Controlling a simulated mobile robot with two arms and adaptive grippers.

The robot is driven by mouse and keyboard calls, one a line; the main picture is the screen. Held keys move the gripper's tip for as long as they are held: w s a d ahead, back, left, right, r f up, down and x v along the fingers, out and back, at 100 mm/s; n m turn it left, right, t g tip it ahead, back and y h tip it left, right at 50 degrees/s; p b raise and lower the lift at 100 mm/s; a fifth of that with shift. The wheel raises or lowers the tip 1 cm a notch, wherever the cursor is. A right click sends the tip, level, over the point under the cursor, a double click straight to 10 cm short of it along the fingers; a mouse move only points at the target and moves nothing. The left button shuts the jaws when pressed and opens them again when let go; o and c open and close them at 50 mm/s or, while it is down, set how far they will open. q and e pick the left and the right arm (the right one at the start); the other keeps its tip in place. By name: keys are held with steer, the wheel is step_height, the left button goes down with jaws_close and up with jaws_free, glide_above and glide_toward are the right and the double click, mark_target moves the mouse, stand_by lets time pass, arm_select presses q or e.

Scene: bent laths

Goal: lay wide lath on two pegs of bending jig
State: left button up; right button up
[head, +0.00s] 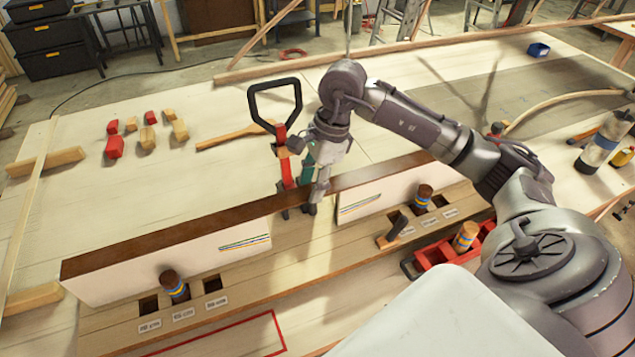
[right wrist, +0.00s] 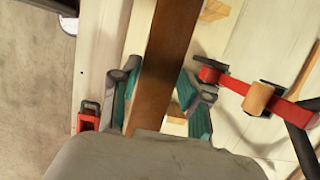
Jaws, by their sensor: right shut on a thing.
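The wide lath (head: 200,258) stands on edge, pale face to the front and brown edge up, running diagonally over the bending jig (head: 250,292). My right gripper (head: 318,195) is shut on the lath near its middle; in the right wrist view its teal pads (right wrist: 160,105) lie on both sides of the brown edge (right wrist: 167,60). One banded peg (head: 173,285) stands in front of the lath's left half, another peg (head: 424,195) in front of its right half. I cannot tell whether the lath touches the pegs or the jig. My left gripper is not in view.
Red and wooden blocks (head: 148,135) lie behind.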

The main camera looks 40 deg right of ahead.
step_height(320, 180, down, 12)
steer(key=b, duration=0.6)
steer(key=shift+r+b, duration=0.2)
steer(key=shift+b, duration=0.1)
steer(key=shift+f+b, duration=0.45)
steer(key=shift+b, duration=0.15)
stand_by(0.3)
steer(key=o, duration=1.3)
steer(key=shift+o, duration=0.9)
steer(key=p+v, duration=0.3)
steer(key=v, duration=0.3)
